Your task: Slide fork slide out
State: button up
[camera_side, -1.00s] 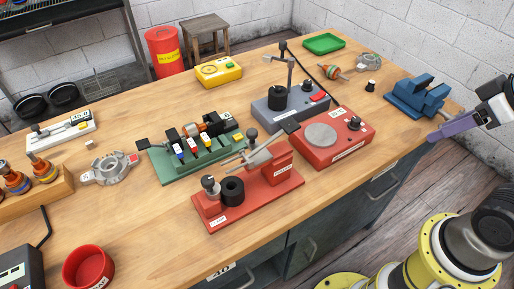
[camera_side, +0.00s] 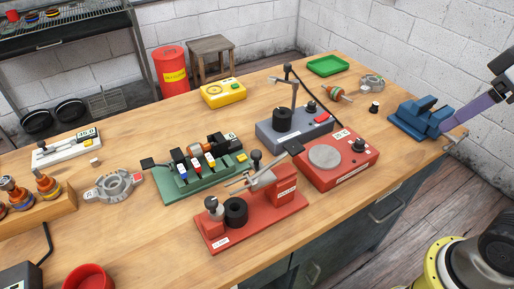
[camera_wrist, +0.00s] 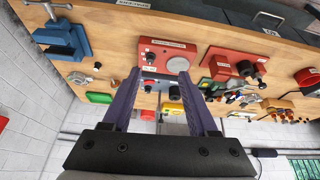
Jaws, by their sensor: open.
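A red fixture (camera_side: 260,222) stands near the front edge of the bench. It carries a black ring (camera_side: 236,211), a knob and a raised red block. A grey part with thin fork-like prongs (camera_side: 242,182) lies along its top, with a black-handled lever at its right end; I take this for the fork slide, but its label is too small to read. The fixture also shows in the wrist view (camera_wrist: 234,61). My gripper (camera_wrist: 160,74) has two purple fingers spread apart with nothing between them. In the side view it is at the far right, well away from the fixture.
A red unit with a grey disc (camera_side: 340,173) stands right of the fixture. A green rack (camera_side: 180,190) and a grey press (camera_side: 270,138) stand behind. A blue vise (camera_side: 418,120) is near my gripper.

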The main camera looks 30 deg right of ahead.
jog(key=w+a+r+n+g, duration=0.1)
jog(key=w+a+r+n, duration=0.1)
jog(key=w+a+r, duration=0.4)
jog(key=n+g, duration=0.4)
jog(key=n, duration=0.1)
send_over(256, 153)
notch_tip(256, 153, down, 5)
notch_tip(256, 153, down, 14)
jog(key=shift+r, duration=0.2)
jog(key=shift+c, duration=0.2)
grip_shut()
